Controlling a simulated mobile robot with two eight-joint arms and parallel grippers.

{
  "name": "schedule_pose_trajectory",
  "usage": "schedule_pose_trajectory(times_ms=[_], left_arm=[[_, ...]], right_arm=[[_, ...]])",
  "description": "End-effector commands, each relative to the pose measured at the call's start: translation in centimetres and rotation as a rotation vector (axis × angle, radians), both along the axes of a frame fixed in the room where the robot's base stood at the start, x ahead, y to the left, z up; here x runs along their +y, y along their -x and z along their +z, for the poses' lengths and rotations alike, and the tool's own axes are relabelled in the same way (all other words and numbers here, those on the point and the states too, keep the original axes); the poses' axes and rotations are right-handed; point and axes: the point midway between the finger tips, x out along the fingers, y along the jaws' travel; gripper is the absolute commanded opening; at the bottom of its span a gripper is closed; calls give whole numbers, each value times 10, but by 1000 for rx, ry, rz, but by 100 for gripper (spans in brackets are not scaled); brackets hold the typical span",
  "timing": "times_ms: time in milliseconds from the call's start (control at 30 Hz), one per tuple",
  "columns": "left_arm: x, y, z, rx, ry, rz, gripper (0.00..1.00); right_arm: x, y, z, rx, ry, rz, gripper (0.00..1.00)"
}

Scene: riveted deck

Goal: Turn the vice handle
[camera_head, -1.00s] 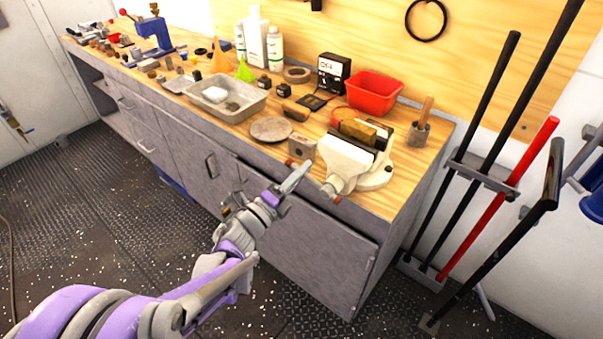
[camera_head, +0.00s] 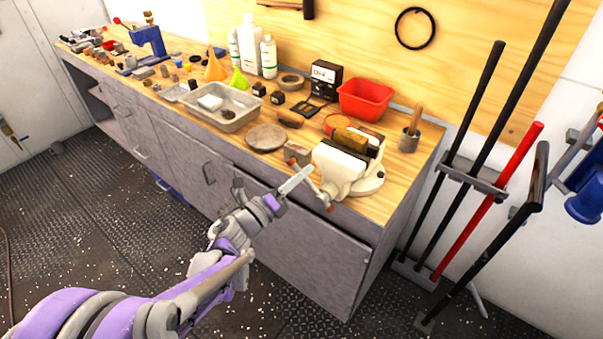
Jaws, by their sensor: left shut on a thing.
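The white vice (camera_head: 338,170) is mounted at the front right edge of the workbench, with a tan block (camera_head: 350,139) showing at its top. Its handle (camera_head: 326,197) is a thin bar in front of the vice, slanting down to the right to a reddish end. My left gripper (camera_head: 305,174) reaches up from the lower left and is shut on the upper part of the handle. My right gripper is not in view.
A small block (camera_head: 297,153) and a round disc (camera_head: 266,137) lie close left of the vice. Long bars (camera_head: 488,200) lean at the right. The floor in front is clear.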

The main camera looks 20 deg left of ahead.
Motion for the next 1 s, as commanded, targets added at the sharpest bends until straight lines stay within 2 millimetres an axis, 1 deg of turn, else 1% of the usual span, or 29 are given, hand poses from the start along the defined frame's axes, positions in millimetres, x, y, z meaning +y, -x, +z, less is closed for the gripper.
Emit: schedule_pose_trajectory(times_ms=[33, 200, 233, 367, 400, 667, 767, 867, 1000], left_arm=[[-1, 2, 0, -2, -2, -3, 0], [-1, 2, 0, -2, -2, -3, 0], [-1, 2, 0, -2, -2, -3, 22], [-1, 2, 0, -1, -1, -3, 46], [-1, 2, 0, -1, 0, -2, 48], [0, 1, 0, 0, 0, -1, 48], [3, 6, -1, -1, 0, 1, 48], [10, 18, -3, -1, 1, 2, 48], [23, 43, -8, 0, -1, 4, 48]], right_arm=[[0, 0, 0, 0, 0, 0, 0], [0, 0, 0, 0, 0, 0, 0], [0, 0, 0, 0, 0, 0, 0], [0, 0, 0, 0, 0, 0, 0], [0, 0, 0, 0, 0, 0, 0], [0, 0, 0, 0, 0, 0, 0], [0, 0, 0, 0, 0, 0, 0], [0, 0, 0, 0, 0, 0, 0], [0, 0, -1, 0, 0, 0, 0]])
